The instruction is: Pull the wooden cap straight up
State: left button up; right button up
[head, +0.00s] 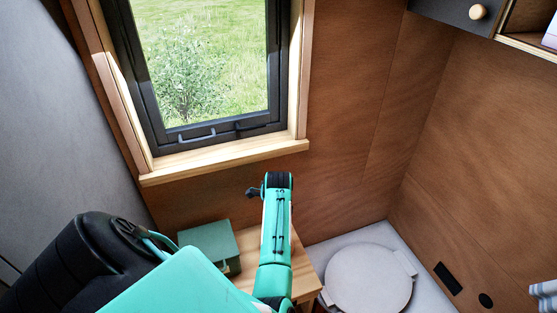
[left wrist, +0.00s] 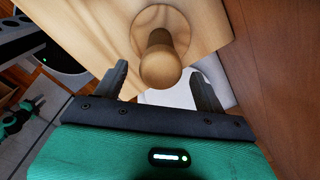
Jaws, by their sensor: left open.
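The wooden cap (left wrist: 160,65) shows in the left wrist view as a pale wooden knob with a rounded end, rising from a round wooden piece (left wrist: 178,22) on a wooden surface. My left gripper (left wrist: 161,86) is open, with one dark finger to each side of the rounded end. I see gaps between the fingers and the knob, and nothing is gripped. In the head view my teal left arm reaches over the small wooden table, and I cannot make out the cap there. My right gripper is in neither view.
A green box (head: 209,244) stands on the small wooden table (head: 304,270), left of my arm. A round white lid (head: 368,279) is to the right of the table. The window sill (head: 225,160) juts out behind. Brown wood walls close in the back and right.

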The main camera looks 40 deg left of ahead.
pick_arm(q)
jog(key=shift+f, duration=0.4)
jog(key=shift+c, duration=0.4)
jog(key=c, duration=1)
jog(key=shift+r, duration=0.15)
jog(key=shift+r, duration=1.95)
